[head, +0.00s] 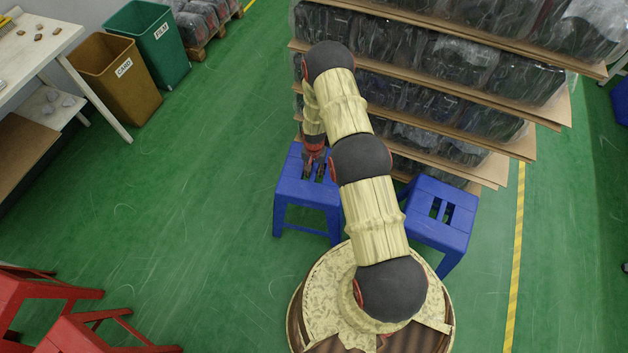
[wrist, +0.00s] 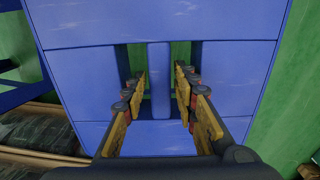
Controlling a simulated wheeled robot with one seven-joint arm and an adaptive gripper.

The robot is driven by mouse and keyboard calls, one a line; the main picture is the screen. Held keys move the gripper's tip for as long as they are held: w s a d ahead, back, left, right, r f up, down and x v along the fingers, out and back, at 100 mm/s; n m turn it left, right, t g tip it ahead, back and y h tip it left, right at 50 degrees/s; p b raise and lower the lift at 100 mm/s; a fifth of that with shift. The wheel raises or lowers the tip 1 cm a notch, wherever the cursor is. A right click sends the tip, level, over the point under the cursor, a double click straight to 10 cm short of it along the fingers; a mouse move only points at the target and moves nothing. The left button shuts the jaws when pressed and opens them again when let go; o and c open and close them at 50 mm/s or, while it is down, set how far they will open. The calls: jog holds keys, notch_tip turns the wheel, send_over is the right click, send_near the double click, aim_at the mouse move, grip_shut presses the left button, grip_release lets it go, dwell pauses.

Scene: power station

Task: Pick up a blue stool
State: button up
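One blue stool (head: 292,192) stands upright on the floor left of my arm. My gripper (head: 314,168) is above its seat, pointing down. In the wrist view the same stool's seat (wrist: 90,85) fills most of the picture, with two slots and a narrow bar (wrist: 159,65) between them. My gripper (wrist: 160,88) is open, with one finger on each side of the bar, over the slots. A gap shows between each finger and the bar. How deep the tips reach is hard to tell. A second blue stool (head: 442,232) stands to the right of my arm.
Stacked, plastic-wrapped goods on cardboard layers (head: 430,80) stand just behind the stools. Red stools (head: 75,335) are at lower left. A brown bin (head: 120,85), a green bin (head: 150,45) and a white table (head: 40,40) are at upper left. Green floor (head: 190,200) on the left is clear.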

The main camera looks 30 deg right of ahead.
jog(key=shift+f, duration=0.5)
jog(key=shift+c, duration=0.5)
grip_shut()
jog(key=shift+w+r, duration=0.1)
